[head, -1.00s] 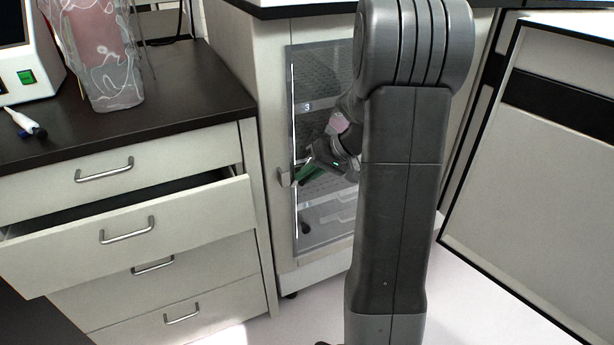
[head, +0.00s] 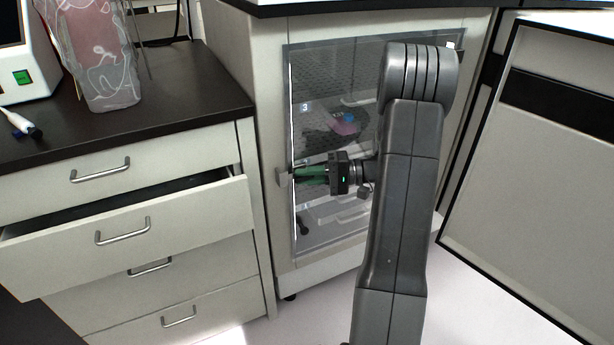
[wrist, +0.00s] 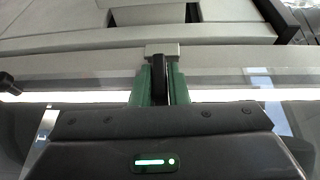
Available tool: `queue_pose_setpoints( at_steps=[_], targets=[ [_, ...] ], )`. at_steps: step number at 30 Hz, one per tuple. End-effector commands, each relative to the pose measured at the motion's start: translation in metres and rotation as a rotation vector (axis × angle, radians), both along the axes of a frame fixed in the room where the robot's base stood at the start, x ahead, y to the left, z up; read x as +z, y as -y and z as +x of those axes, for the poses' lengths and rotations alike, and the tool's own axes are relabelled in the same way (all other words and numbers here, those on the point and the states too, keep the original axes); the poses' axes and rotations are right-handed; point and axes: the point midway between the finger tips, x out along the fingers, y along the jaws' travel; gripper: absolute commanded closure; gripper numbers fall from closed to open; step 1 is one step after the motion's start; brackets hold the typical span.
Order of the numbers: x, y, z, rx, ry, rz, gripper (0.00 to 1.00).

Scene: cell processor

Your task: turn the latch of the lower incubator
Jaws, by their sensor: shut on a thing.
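The lower incubator (head: 270,130) is a pale cabinet with a glass door (head: 340,225), and the door looks closed. Its latch (head: 283,177) is a small grey block on the left edge of the door frame. In the wrist view the latch (wrist: 162,50) has a black lever (wrist: 158,84) that sits between my green fingers. My gripper (head: 299,175) reaches in from the right, nearly level, and is shut on the lever. The wrist view also shows my gripper (wrist: 160,88). The far end of the lever is hidden by the gripper body.
A drawer (head: 135,228) stands partly open to the left of the incubator. A bench (head: 150,95) above it holds a pink-filled bag (head: 100,50) and a pipette (head: 22,122). A large pale panel (head: 545,150) stands at the right. The floor in front is clear.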

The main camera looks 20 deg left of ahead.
Motion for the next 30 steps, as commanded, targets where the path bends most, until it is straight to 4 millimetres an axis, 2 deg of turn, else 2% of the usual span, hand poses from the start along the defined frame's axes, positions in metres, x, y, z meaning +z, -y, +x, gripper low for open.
queue_pose_setpoints(
  at_steps=[22, 23, 25, 30],
  targets=[
    [-0.0009, -0.0002, -0.0004, 0.0, -0.063, 0.052, 1.0],
    [-0.0009, -0.0002, -0.0004, 0.0, -0.063, 0.052, 0.8],
    [-0.0009, -0.0002, -0.0004, 0.0, -0.063, 0.052, 0.66],
    [-0.0009, -0.0002, -0.0003, 0.0, -0.063, 0.052, 0.65]
  ],
)
